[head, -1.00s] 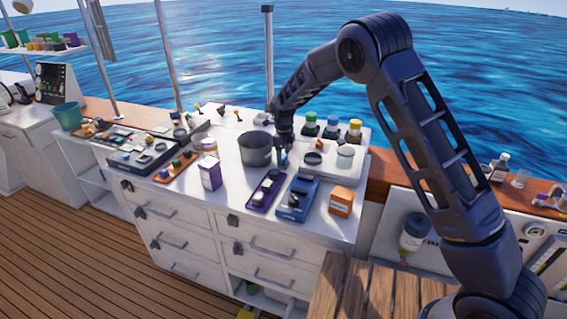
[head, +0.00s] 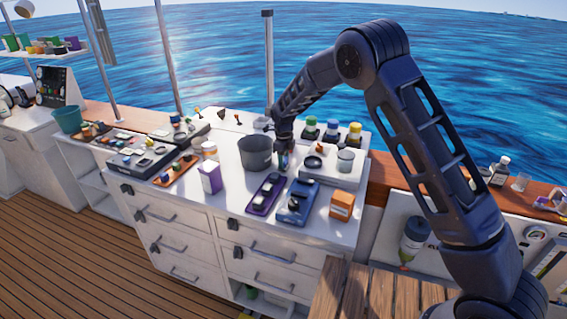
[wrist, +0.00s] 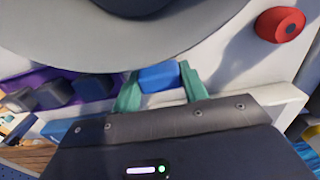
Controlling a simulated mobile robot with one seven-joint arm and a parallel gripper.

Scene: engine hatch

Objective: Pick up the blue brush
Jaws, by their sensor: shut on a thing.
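In the wrist view, a small blue block-like piece (wrist: 158,77), which I take to be the blue brush, sits between the two green fingers of my gripper (wrist: 160,84). The fingers are shut on it, and only its end shows. In the head view, my gripper (head: 284,160) points down over the white counter, just right of a dark grey pot (head: 256,152). The brush is too small there to make out clearly. I cannot tell whether it touches the counter.
The pot's rim is very close to the gripper. In front lie a purple tray (head: 264,195) and a blue tray (head: 297,202). An orange box (head: 341,205) stands to the right. Several capped bottles (head: 332,128) stand behind. A white-purple carton (head: 210,177) stands left.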

